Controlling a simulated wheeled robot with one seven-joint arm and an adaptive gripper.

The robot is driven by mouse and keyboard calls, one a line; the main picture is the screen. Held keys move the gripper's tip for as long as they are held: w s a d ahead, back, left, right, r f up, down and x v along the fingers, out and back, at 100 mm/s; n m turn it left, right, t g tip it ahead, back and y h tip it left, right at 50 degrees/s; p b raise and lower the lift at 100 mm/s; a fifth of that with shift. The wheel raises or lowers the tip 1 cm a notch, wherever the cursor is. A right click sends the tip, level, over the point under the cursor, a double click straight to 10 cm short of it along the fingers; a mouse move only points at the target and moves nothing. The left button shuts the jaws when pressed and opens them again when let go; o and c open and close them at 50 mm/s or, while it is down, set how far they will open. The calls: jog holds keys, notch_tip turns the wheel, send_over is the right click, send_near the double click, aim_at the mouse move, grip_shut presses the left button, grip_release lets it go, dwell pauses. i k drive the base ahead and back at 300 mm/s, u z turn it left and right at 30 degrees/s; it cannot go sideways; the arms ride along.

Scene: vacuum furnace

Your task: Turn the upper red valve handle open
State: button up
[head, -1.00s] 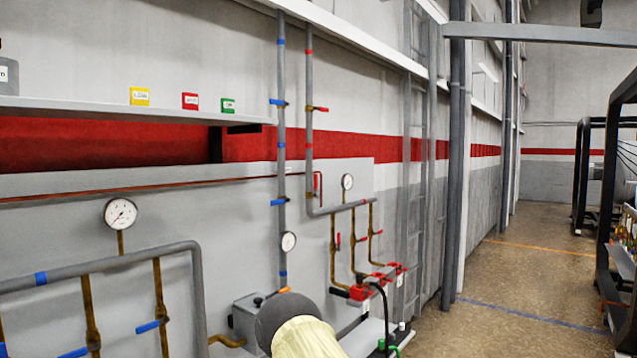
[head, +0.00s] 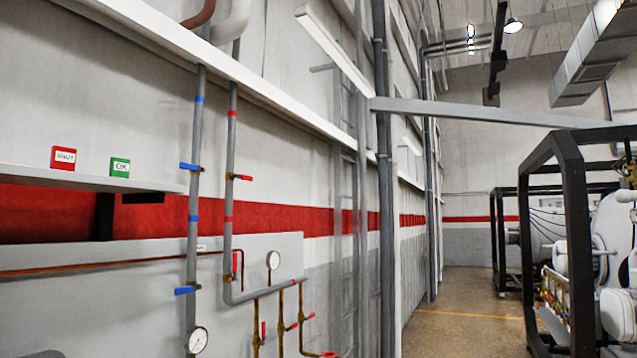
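The upper red valve handle (head: 244,178) sits on a vertical grey pipe (head: 230,130) with red bands, in the left half of the head view. It points out to the right, across the pipe. A lower red handle (head: 235,262) on the same pipe hangs roughly along it. My gripper is not in view, so its state and its distance from the handle are hidden.
A parallel pipe to the left carries two blue handles, upper (head: 190,167) and lower (head: 185,290). Gauges (head: 273,260) and brass branch pipes sit below. A shelf (head: 60,178) holds red and green boxes. Black frames (head: 570,220) stand right; the floor (head: 460,310) between is clear.

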aim_at(240, 177)
jog(key=z, duration=0.1)
jog(key=i, duration=1.5)
jog(key=u, duration=0.75)
